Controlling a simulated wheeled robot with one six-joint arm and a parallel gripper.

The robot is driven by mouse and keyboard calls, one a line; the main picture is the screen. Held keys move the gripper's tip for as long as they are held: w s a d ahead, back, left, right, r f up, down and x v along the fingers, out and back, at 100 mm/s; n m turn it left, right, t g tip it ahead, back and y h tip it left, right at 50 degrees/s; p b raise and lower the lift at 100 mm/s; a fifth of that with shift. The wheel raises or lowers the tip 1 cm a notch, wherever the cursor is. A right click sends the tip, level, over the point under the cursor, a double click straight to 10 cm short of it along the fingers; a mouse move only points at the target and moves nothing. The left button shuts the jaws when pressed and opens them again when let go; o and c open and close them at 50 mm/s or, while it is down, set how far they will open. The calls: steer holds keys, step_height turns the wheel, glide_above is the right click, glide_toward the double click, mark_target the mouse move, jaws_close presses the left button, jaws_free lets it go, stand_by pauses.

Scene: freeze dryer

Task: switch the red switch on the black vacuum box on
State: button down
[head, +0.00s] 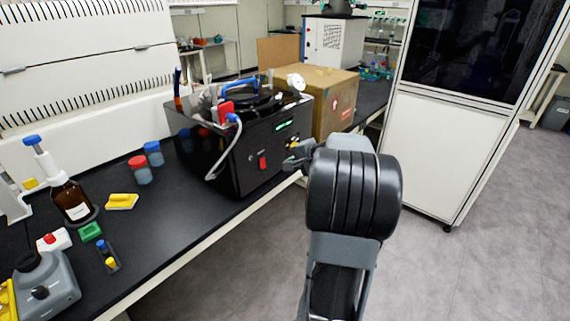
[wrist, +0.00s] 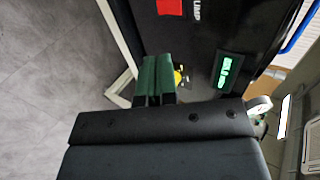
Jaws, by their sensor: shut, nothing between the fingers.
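The black vacuum box (head: 230,160) stands on the dark bench with its front face toward the aisle. The red switch (head: 262,162) sits on that front face, and a green-lit display (head: 285,125) is at its upper right. In the wrist view the red switch (wrist: 170,7) is cut off by the top edge, and the display (wrist: 228,70) is at the right. My gripper (head: 292,160) is shut and empty, in front of the box's face to the right of the switch. In the wrist view its green-tinted fingers (wrist: 158,75) are together. I cannot tell whether the fingertips touch the box.
A cardboard box (head: 335,95) stands right behind the vacuum box. A yellow knob (wrist: 178,77) is by my fingertips. A brown bottle (head: 72,200) and two capped jars (head: 140,170) are on the bench at left. A tall white cabinet (head: 440,150) stands at right. Floor is clear at right.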

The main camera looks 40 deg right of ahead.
steer(key=shift+s+d+r, duration=0.1)
steer(key=shift+s+r, duration=0.25)
steer(key=shift+s, duration=0.15)
steer(key=g+p, duration=0.1)
steer(key=p, duration=0.2)
steer(key=w+g+p, duration=0.1)
steer(key=p, duration=0.2)
steer(key=shift+g+h, duration=0.3)
steer(key=shift+g, duration=0.1)
